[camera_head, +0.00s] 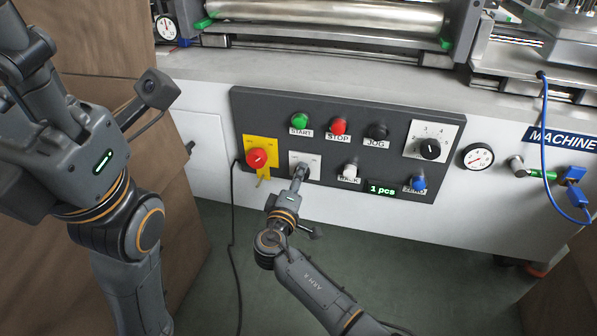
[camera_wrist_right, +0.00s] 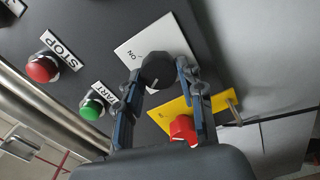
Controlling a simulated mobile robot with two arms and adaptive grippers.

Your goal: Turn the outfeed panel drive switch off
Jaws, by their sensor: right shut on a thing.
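The drive switch is a black round knob (camera_wrist_right: 158,70) with a light pointer line, on a pale plate (camera_wrist_right: 176,38) marked ON. In the head view the plate (camera_head: 314,167) sits on the dark panel (camera_head: 245,112), and my fingers largely hide the knob. My right gripper (camera_head: 299,173) reaches up to it from below. In the right wrist view the right gripper (camera_wrist_right: 160,73) has one finger on each side of the knob and is shut on it. My left gripper (camera_head: 30,55) is at the left, away from the panel; its jaw opening is unclear.
A red knob (camera_head: 259,157) on a yellow plate is close left of the switch. Green START (camera_head: 299,120), red STOP (camera_head: 338,126) and black JOG (camera_head: 377,131) buttons are above. A white button (camera_head: 350,171) and selector dial (camera_head: 430,149) are rightward. A black cable hangs left.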

